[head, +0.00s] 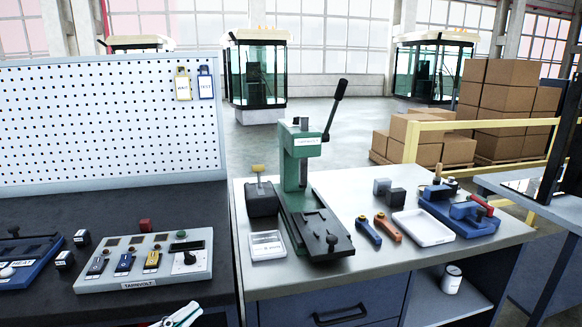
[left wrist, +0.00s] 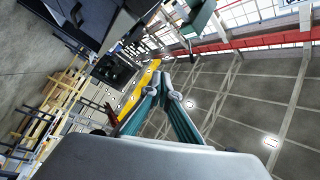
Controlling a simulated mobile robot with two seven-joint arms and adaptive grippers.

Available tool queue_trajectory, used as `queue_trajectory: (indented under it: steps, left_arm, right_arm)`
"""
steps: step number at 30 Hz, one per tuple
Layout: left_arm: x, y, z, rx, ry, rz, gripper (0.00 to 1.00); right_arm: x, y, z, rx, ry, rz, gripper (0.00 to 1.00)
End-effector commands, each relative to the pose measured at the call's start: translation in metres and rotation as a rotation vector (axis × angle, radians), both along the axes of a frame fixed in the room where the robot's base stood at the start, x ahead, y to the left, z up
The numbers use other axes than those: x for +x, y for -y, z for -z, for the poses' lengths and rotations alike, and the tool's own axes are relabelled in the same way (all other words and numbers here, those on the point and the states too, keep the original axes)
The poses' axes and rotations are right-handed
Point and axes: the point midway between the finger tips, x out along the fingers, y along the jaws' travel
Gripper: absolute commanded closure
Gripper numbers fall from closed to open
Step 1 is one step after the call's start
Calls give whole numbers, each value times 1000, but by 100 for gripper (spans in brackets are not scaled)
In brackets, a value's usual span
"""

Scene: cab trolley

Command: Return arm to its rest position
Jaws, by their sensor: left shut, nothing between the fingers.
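My left gripper (head: 180,316) shows at the bottom edge of the head view, in front of the dark bench and below the control box. Only a small part of it is in that view. In the left wrist view, the teal fingers of my left gripper (left wrist: 166,82) meet at their tips. They are shut with nothing between them. My right gripper is in neither view.
A control box (head: 145,262) sits on the dark left bench. The right bench carries a green press (head: 299,165), a white tray (head: 422,228) and a blue fixture (head: 460,212). A white pegboard (head: 110,125) stands behind the left bench. A yellow rail (head: 412,140) stands behind.

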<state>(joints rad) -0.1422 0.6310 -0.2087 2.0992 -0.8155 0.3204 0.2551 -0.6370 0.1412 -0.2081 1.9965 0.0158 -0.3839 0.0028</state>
Motion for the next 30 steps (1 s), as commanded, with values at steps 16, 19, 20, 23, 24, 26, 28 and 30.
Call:
queue_trajectory:
  steps: [16, 19, 20, 23, 24, 26, 28, 30]
  left_arm:
    - [-142, -14, 295, -401, -992, -587, 100]
    - [-162, -7, 312, -413, -1067, -609, 100]
    - [-166, -6, 315, -415, -1080, -613, 100]
    - [-173, -3, 321, -420, -1104, -617, 100]
    - [-173, -3, 321, -419, -1107, -618, 100]
    - [-173, -3, 321, -419, -1106, -619, 100]
    - [-173, -3, 321, -419, -1105, -618, 100]
    - [-173, -3, 321, -418, -1105, -618, 100]
  right_arm:
    - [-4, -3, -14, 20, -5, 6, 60]
    - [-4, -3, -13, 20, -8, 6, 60]
    - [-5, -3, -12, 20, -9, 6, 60]
    - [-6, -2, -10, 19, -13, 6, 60]
    - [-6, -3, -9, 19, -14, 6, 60]
    - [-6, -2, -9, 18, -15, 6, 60]
    - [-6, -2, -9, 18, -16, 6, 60]
    - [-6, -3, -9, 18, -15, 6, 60]
